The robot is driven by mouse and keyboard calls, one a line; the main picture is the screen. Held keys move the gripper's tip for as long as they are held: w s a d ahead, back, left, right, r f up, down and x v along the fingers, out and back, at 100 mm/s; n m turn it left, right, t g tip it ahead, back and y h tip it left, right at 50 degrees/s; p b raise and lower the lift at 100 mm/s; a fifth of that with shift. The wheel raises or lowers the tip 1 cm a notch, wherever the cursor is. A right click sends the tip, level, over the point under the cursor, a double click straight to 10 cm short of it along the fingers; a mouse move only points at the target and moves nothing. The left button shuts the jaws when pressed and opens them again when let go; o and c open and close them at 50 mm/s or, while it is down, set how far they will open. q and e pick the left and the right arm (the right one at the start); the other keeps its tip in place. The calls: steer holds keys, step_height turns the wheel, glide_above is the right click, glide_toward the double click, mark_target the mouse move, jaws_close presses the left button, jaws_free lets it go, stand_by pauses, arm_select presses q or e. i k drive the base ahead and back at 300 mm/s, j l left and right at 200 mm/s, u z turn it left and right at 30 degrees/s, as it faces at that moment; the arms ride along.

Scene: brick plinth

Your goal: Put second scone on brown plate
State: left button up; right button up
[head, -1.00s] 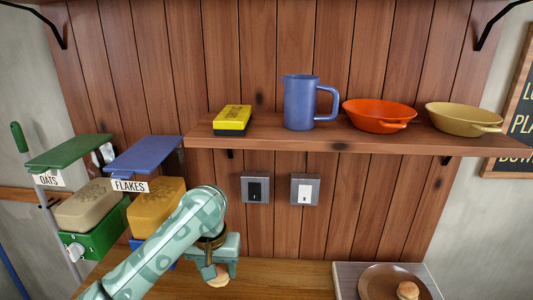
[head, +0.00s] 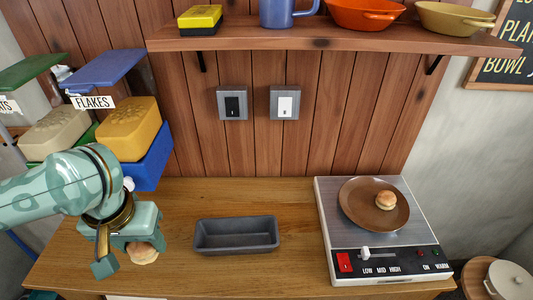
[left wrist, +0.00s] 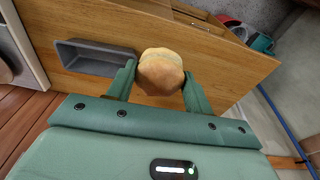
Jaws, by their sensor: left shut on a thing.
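My left gripper (head: 128,258) is shut on a round golden scone (head: 143,254) over the left part of the wooden counter. The scone (left wrist: 160,72) shows between both fingers in the left wrist view. The brown plate (head: 360,211) lies on the hot plate at the right, well away from the gripper. Another scone (head: 386,200) sits on the right part of the plate. My right gripper is not in view.
A dark grey loaf tin (head: 236,248) stands on the counter between my left gripper and the hot plate (head: 325,214); it also shows in the left wrist view (left wrist: 97,68). Cereal dispensers (head: 153,158) stand behind my left arm. A shelf (head: 330,40) with dishes hangs above.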

mark_target(361, 204)
steer(key=l+z, duration=0.15)
steer(key=z, duration=1.15)
steer(key=i+l, duration=0.35)
steer(key=i, duration=0.2)
